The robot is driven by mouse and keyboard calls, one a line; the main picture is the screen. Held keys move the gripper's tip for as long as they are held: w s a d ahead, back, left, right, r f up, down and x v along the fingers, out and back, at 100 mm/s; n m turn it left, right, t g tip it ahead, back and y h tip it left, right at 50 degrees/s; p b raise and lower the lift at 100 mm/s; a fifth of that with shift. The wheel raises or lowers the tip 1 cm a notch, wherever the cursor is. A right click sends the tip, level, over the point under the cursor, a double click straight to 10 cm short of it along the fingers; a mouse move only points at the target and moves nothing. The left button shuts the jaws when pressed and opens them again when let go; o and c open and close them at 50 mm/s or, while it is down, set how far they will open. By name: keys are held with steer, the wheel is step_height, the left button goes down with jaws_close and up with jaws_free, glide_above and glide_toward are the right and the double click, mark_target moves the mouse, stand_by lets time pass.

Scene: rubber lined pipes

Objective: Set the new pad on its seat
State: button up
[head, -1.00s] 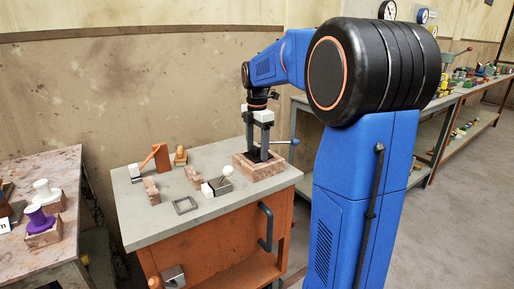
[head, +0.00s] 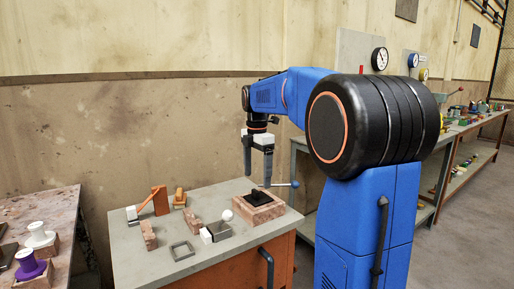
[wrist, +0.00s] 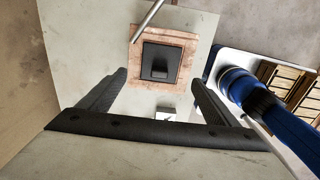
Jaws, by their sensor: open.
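A black square pad (head: 262,195) with a raised block on top lies within the reddish-brown block (head: 262,216) on the workbench. In the wrist view the pad (wrist: 175,53) looks roughly square with the rim of the brown block (wrist: 137,70), which shows around it. I cannot tell how deep it sits. My gripper (head: 257,181) is above the pad, apart from it, pointing down. In the wrist view my gripper (wrist: 160,79) is open and empty, its fingers spread wide on either side.
A metal rod with a blue knob (head: 294,184) is beside the brown block. A left table holds a purple spool (head: 28,268).

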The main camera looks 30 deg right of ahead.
step_height(320, 180, up, 10)
steer(key=shift+r, duration=0.25)
steer(key=s+a+f+m+t, duration=0.1)
steer(key=s+a+f+m, duration=0.35)
steer(key=s, duration=0.35)
steer(key=s+a+f+m+t, duration=0.1)
steer(key=s+a+f+m, duration=0.35)
steer(key=s+a, duration=0.2)
steer(key=s+a+f+m+t, duration=0.2)
steer(key=s+a+f+m, duration=0.2)
steer(key=s+f+m, duration=0.5)
steer(key=s+f, duration=0.6)
steer(key=f, duration=0.1)
steer(key=shift+s+t, duration=0.35)
steer(key=shift+t, duration=0.05)
steer(key=shift+a, duration=0.1)
steer(key=shift+c, duration=0.7)
